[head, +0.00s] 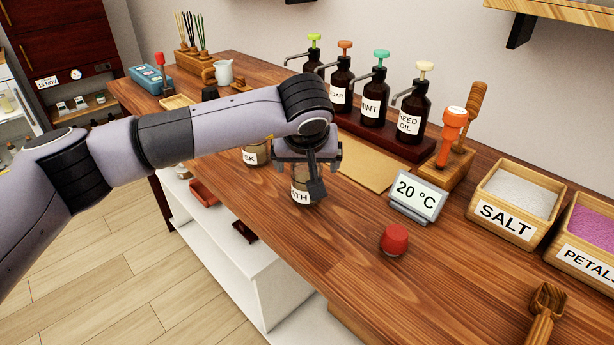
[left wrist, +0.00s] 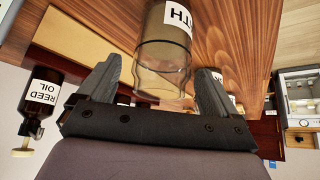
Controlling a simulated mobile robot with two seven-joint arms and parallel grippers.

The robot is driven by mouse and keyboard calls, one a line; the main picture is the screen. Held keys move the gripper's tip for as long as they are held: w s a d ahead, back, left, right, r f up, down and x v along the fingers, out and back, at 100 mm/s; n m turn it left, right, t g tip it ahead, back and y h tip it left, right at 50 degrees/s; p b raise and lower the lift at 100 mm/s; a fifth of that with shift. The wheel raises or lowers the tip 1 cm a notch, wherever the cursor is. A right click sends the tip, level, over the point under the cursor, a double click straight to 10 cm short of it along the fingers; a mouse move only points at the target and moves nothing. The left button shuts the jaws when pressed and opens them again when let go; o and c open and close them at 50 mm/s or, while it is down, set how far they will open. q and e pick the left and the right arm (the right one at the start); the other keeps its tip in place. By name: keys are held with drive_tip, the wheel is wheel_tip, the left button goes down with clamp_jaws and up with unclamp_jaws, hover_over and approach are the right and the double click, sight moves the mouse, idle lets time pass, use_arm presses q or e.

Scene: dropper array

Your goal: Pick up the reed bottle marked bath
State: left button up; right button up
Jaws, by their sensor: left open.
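The bottle marked bath (head: 300,194) stands on the wooden counter, with only "TH" of its label showing and its top hidden behind my left gripper (head: 312,172). In the left wrist view the bottle (left wrist: 172,28) shows a white label and a clear, open-looking glass end, which reaches between the fingers. My left gripper (left wrist: 160,76) is open, with a finger on each side of the bottle and a visible gap on both sides. My right gripper is not in view.
A second labelled bottle (head: 250,155) stands just behind and left. A red stopper (head: 395,239) and a display reading 20 °C (head: 417,196) are to the right. Pump bottles (head: 410,112) line the back, beside a salt box (head: 513,200). The counter front is mostly clear.

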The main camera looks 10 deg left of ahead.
use_arm(q)
drive_tip(key=c, duration=1.2)
drive_tip(key=shift+r, duration=0.2)
wheel_tip(320, 180, up, 20)
drive_tip(key=shift+f, duration=0.25)
